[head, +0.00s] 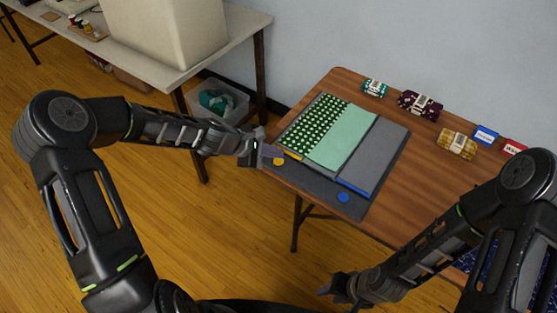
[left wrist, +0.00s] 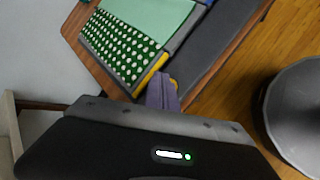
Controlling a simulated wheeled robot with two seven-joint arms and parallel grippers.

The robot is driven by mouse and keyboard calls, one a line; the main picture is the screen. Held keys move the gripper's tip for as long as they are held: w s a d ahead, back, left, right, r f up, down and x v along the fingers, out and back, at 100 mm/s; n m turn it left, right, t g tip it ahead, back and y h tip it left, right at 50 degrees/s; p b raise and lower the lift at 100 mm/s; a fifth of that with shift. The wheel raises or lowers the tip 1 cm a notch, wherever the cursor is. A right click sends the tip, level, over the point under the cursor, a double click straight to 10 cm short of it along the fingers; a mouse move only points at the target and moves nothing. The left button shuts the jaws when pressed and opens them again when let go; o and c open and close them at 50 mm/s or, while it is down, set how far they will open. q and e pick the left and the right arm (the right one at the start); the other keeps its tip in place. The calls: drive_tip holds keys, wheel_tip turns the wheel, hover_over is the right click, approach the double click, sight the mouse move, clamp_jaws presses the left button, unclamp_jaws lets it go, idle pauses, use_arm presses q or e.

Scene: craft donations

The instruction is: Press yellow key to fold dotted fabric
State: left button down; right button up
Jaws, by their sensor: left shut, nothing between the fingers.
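The dotted fabric (head: 311,120), dark green with white dots, lies on the left part of a grey folding board (head: 372,157). Its plain light green part (head: 341,136) lies flat beside it. The round yellow key (head: 278,161) is at the board's near left corner, and a blue key (head: 343,197) is to its right. My left gripper (head: 270,151) is shut and empty, its fingertips right by the yellow key. In the left wrist view the fingertips (left wrist: 162,93) partly hide the yellow key (left wrist: 173,82); contact cannot be told. My right gripper (head: 335,287) is low, away from the board.
Folded fabric bundles in teal (head: 374,88), maroon (head: 420,104) and yellow (head: 458,144) sit along the table's back. The wooden tabletop (head: 408,185) is bare right of the board.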

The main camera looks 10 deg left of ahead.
use_arm(q)
drive_tip(key=shift+f, duration=0.15)
idle(0.6)
drive_tip(key=shift+f+b, duration=0.3)
drive_tip(key=shift+b, duration=0.2)
